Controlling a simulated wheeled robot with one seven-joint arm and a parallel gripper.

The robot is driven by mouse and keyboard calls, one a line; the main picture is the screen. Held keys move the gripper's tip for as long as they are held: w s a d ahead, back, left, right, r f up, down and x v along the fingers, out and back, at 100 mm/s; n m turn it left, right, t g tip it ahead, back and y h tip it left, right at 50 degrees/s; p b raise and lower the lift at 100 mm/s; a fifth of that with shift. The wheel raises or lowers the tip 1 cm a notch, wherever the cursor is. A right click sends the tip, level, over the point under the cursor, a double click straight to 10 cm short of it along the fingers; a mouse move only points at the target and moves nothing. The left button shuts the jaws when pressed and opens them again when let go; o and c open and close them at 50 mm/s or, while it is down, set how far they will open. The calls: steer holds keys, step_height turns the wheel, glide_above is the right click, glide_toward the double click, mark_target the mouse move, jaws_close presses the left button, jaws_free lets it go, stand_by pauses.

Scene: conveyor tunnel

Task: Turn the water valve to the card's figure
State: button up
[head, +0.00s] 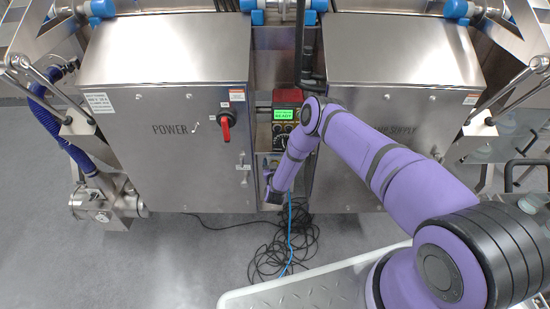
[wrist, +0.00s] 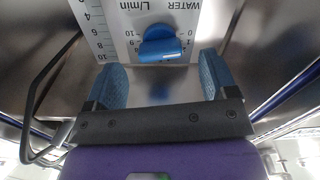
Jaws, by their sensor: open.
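The blue water valve knob (wrist: 158,46) sits on a white panel (wrist: 187,22) lettered "WATER L/min", which appears upside down in the wrist view. Small numbers stand on both sides of the knob; its exact setting is hard to read. My gripper (wrist: 163,78) is open, its two blue-padded fingers just short of the knob, one to each side, with nothing between them. In the head view my arm's end reaches into the gap between two steel cabinets, and the knob cannot be made out there. I cannot identify the card in either view.
The left cabinet (head: 165,165) reads "POWER" and has a red switch (head: 226,122). The right cabinet (head: 335,180) stands close beside my arm. A box with a green lit display (head: 286,114) is in the gap. Black cables (head: 270,260) lie on the floor below.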

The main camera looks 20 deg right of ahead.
steer(key=shift+x, duration=1.6)
steer(key=shift+d, duration=0.1)
steer(key=c, duration=0.9)
steer(key=shift+c, duration=0.2)
steer(key=shift+m, duration=3.6)
